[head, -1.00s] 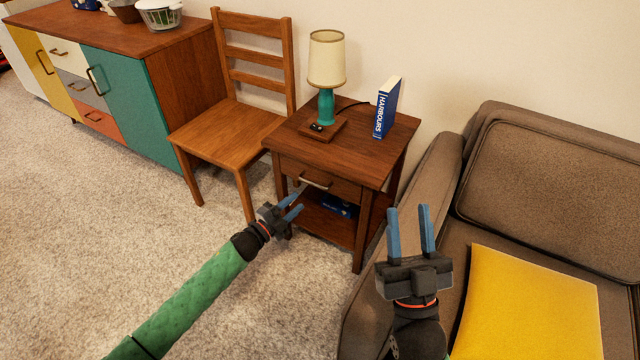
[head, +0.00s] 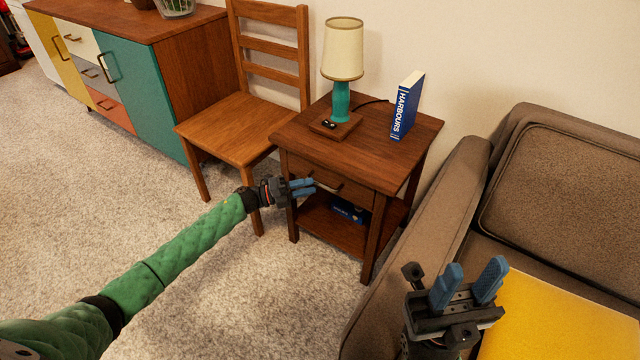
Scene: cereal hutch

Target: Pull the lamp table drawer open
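The lamp table (head: 420,143) is dark wood, with a drawer (head: 356,191) under its top. The drawer front looks flush with the frame, so the drawer is closed. Its metal bar handle (head: 332,184) is on the front, its left end partly hidden by fingers. My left gripper (head: 314,186) is in front of the drawer, its blue fingertips at the handle's left part. The fingers appear one above the other with a narrow gap; I cannot tell whether they touch the handle. My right gripper (head: 470,276) is open and empty, in front of the sofa.
A lamp (head: 342,100) and an upright blue book (head: 407,106) stand on the table; a blue item (head: 348,210) lies on its lower shelf. A wooden chair (head: 235,130) is close on the left, a sofa (head: 455,190) with a yellow cushion (head: 560,318) on the right. Carpet in front is clear.

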